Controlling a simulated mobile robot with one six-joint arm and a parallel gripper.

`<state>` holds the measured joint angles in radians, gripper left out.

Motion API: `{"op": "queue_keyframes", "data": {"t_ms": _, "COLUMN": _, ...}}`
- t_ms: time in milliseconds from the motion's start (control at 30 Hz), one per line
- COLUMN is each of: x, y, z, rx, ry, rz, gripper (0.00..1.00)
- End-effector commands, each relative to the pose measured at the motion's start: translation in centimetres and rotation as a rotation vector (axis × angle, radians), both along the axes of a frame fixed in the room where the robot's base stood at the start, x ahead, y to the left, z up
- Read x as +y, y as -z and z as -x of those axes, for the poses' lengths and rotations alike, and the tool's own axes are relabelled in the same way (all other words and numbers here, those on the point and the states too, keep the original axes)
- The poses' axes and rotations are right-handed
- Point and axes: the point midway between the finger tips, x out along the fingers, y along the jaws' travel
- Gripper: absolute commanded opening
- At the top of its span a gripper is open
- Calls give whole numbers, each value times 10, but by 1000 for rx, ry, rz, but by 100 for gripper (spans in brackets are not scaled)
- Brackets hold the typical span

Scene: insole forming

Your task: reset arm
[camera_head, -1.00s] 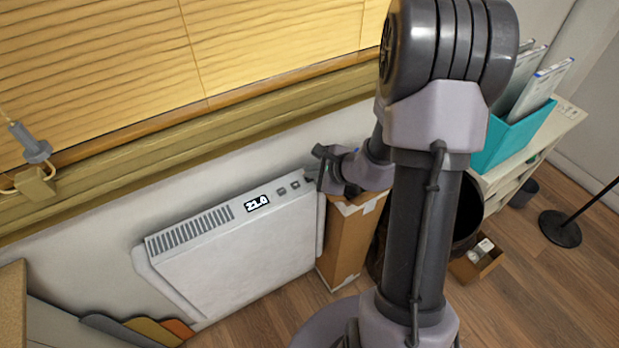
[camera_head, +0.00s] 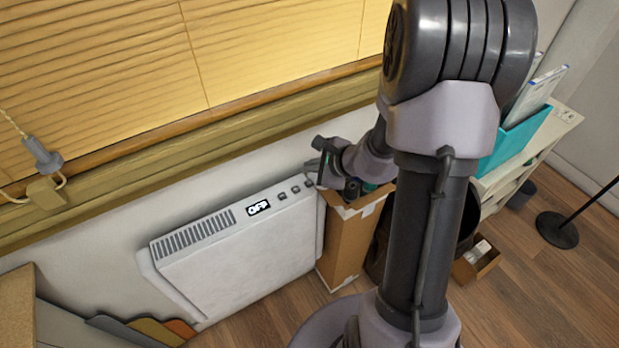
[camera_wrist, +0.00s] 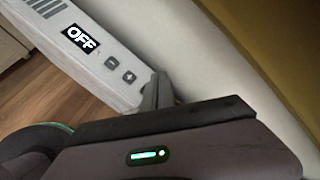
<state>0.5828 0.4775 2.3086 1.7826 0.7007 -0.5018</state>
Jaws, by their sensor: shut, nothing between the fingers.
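My arm reaches down across the head view, with my gripper (camera_head: 314,180) at the right end of the white heater (camera_head: 240,250). In the wrist view the grey fingers (camera_wrist: 157,92) are together and empty, beside the heater's button end. Whether they touch the casing I cannot tell. The heater's display (camera_head: 258,207) reads OFF, and it also reads OFF in the wrist view (camera_wrist: 81,38). The plus button (camera_wrist: 129,77) and minus button (camera_wrist: 112,62) show just left of the fingers. Part of the heater's right end is hidden by my gripper.
A tall cardboard box (camera_head: 345,245) stands right of the heater, below my wrist. A dark bin (camera_head: 468,215) is partly behind my arm. A teal file holder (camera_head: 517,140) sits on a white shelf at right. The window sill (camera_head: 200,142) runs above the heater.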

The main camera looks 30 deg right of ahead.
Motion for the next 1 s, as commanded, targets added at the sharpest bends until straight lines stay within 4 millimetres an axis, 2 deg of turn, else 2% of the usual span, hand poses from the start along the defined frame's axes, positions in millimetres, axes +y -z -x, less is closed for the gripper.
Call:
{"op": "queue_keyframes", "data": {"t_ms": 33, "x": 0, "y": -11, "z": 0, "rx": -1, "ry": 1, "rz": 0, "gripper": 0}}
{"op": "queue_keyframes", "data": {"t_ms": 200, "x": 0, "y": -26, "z": 0, "rx": 0, "ry": 0, "rz": 1, "gripper": 0}}
{"op": "queue_keyframes", "data": {"t_ms": 667, "x": 3, "y": -29, "z": 0, "rx": -4, "ry": -13, "rz": 5, "gripper": 0}}
{"op": "queue_keyframes", "data": {"t_ms": 767, "x": 35, "y": -62, "z": -2, "rx": -46, "ry": -147, "rz": 50, "gripper": 0}}
{"op": "queue_keyframes", "data": {"t_ms": 867, "x": 106, "y": -123, "z": 18, "rx": -117, "ry": -454, "rz": 168, "gripper": 0}}
{"op": "queue_keyframes", "data": {"t_ms": 900, "x": 138, "y": -147, "z": 38, "rx": -140, "ry": -604, "rz": 237, "gripper": 0}}
{"op": "queue_keyframes", "data": {"t_ms": 967, "x": 179, "y": -175, "z": 79, "rx": -162, "ry": -836, "rz": 371, "gripper": 0}}
{"op": "queue_keyframes", "data": {"t_ms": 1000, "x": 197, "y": -187, "z": 110, "rx": -166, "ry": -978, "rz": 474, "gripper": 0}}
